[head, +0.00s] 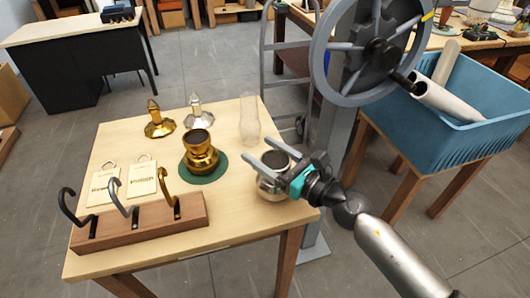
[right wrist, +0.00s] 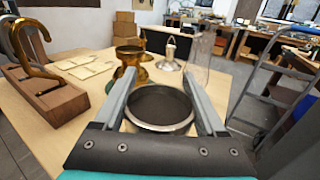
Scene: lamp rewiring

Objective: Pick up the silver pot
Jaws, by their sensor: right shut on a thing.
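The silver pot (head: 270,186) is at the right side of the small wooden table, upright, with a round open mouth. My right gripper (head: 267,152) reaches in from the right and is shut on the pot, one finger on each side. In the right wrist view the pot's dark mouth and silver rim (right wrist: 160,123) show between the two fingers (right wrist: 162,95). I cannot tell whether its base touches the table. A gold pot (head: 200,155) stands on a green round mat (head: 215,172) to its left. My left gripper is not in view.
A clear glass chimney (head: 249,122) stands just behind the silver pot. Gold (head: 158,122) and silver (head: 198,113) finials stand at the back, two tags (head: 142,178) and a hook rack (head: 140,222) at left. A wheel (head: 375,50) and blue crate (head: 470,100) are right.

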